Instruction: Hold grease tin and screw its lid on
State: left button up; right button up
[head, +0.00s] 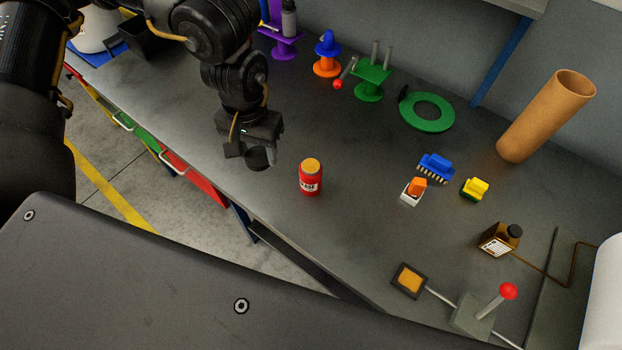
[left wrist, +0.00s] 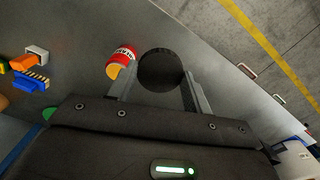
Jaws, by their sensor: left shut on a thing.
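The grease tin (head: 310,180) is a small red can with a white label. It stands upright on the grey bench and its top shows yellow-orange. It also shows in the left wrist view (left wrist: 122,57), just beside my fingers. My left gripper (head: 256,150) is to the left of the tin and apart from it. It is shut on the lid, a dark round disc (left wrist: 160,70) that sits between the fingertips in the left wrist view; the lid also shows in the head view (head: 258,160). My right gripper is not in view.
An orange-and-white block (head: 413,191), a blue brush (head: 436,167) and a yellow brush (head: 475,188) lie right of the tin. Coloured stands (head: 370,82) line the back. Bench around the tin is clear.

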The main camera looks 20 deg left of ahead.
aim_at(310, 170)
jog(key=z, duration=2.9)
jog(key=k, duration=1.8)
jog(key=u, duration=1.65)
